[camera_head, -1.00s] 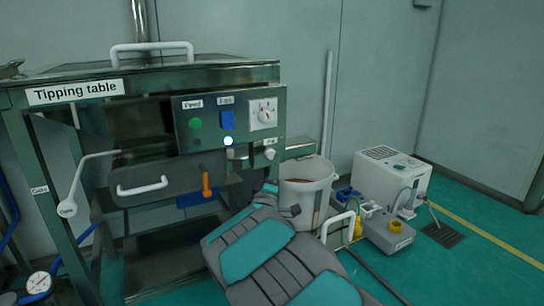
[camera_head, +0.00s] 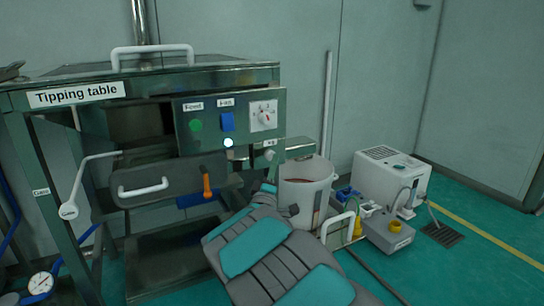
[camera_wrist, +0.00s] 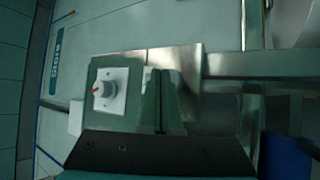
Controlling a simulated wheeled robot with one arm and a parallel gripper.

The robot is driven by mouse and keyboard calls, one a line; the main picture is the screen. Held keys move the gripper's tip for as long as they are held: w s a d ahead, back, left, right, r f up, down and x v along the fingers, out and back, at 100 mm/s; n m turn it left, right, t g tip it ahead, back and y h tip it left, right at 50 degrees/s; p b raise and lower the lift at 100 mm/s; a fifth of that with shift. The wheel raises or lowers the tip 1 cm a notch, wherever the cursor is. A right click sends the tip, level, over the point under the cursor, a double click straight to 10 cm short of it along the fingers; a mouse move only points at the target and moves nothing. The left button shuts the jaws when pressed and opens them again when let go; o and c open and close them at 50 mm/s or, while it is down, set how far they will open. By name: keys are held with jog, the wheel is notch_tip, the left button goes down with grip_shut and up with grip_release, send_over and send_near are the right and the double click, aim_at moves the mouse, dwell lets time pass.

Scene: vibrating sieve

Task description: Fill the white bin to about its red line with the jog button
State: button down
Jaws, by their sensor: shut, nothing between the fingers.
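The white bin (camera_head: 304,194) stands on the floor to the right of the tipping table, partly hidden by my arm. A pale round button or knob (camera_head: 270,155) sits under a small label, right of the control panel, in the head view. My gripper (camera_wrist: 161,72) is shut and empty in the wrist view, its fingers pointing at the panel and hiding what lies behind them. Whether the fingertips touch anything I cannot tell. In the head view my arm reaches up beside the bin.
The control panel (camera_head: 184,142) carries a green button (camera_head: 196,125), a blue switch (camera_head: 227,121), a white lit spot (camera_head: 228,142) and a dial (camera_head: 264,115), also in the wrist view (camera_wrist: 107,91). An orange lever (camera_head: 207,187) is below. A white machine (camera_head: 385,180) stands right.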

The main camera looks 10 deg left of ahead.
jog(key=shift+w+a+p, duration=0.25)
jog(key=shift+w+p, duration=0.05)
jog(key=shift+p, duration=0.05)
dwell(0.7)
dwell(1.2)
jog(key=shift+s+d, duration=0.45)
jog(key=shift+s, duration=0.2)
jog(key=shift+s+d+b, duration=0.3)
jog(key=shift+s+d, duration=0.45)
jog(key=shift+s, duration=0.3)
jog(key=shift+s+d+b, duration=0.3)
jog(key=shift+s+d, duration=0.4)
jog(key=shift+s, duration=0.35)
